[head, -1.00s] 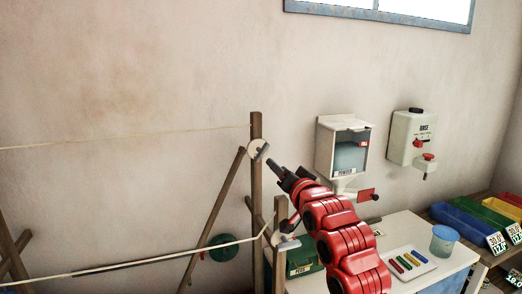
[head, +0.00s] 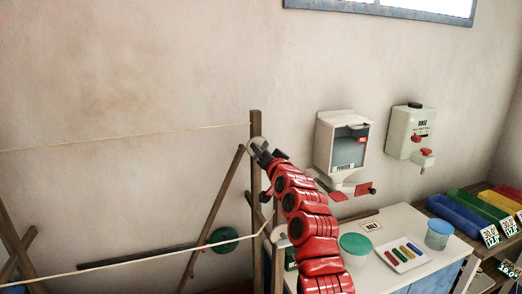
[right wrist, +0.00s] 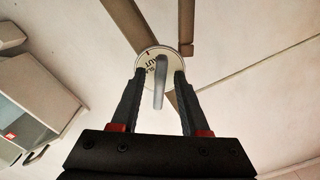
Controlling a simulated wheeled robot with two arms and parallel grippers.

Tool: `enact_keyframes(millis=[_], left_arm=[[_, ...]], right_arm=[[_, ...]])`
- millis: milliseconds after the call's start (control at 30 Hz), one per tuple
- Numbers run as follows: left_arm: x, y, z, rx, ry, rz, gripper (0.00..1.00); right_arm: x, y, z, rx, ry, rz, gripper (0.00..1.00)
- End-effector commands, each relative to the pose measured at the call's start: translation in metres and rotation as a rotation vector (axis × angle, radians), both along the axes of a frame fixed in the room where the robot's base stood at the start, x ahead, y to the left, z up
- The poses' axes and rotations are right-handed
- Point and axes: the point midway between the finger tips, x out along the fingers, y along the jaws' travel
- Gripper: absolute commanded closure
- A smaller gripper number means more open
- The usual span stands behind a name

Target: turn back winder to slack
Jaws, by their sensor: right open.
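The back winder is a round cream disc (right wrist: 150,61) with a grey lever (right wrist: 159,88) on a brown post. In the right wrist view its face carries dark lettering, partly hidden, with "AUT" readable. My right gripper (right wrist: 159,75) is open, one finger on each side of the lever; I cannot tell whether they touch it. In the head view my right gripper (head: 259,153) is at the top of the tall post (head: 255,119), covering much of the disc. The upper line (head: 130,137) runs left from this post. My left gripper is not in view.
A lower line (head: 150,258) runs to a shorter post in front, partly behind my arm. A white counter (head: 405,218) holds a tray (head: 401,255) of coloured sticks and a blue tub (head: 439,234). Two dispensers (head: 340,140) (head: 408,135) hang on the wall.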

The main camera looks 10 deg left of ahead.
Motion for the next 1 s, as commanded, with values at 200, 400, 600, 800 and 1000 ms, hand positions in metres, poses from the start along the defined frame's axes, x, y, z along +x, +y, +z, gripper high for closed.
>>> enact_keyframes(millis=[200,400,600,800,1000], left_arm=[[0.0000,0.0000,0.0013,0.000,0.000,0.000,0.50],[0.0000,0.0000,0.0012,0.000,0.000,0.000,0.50],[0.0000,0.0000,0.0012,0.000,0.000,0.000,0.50],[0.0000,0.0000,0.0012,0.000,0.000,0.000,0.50],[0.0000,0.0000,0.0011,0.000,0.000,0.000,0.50]], right_arm=[[0.0030,0.0028,-0.0016,-0.002,0.000,0.000,0.55],[0.0030,0.0027,-0.0015,-0.002,0.000,0.000,0.55],[0.0030,0.0027,-0.0014,-0.002,0.000,0.000,0.91],[0.0028,0.0028,-0.0013,-0.002,0.000,0.000,1.00],[0.0028,0.0028,-0.0013,0.001,0.002,0.000,1.00]])
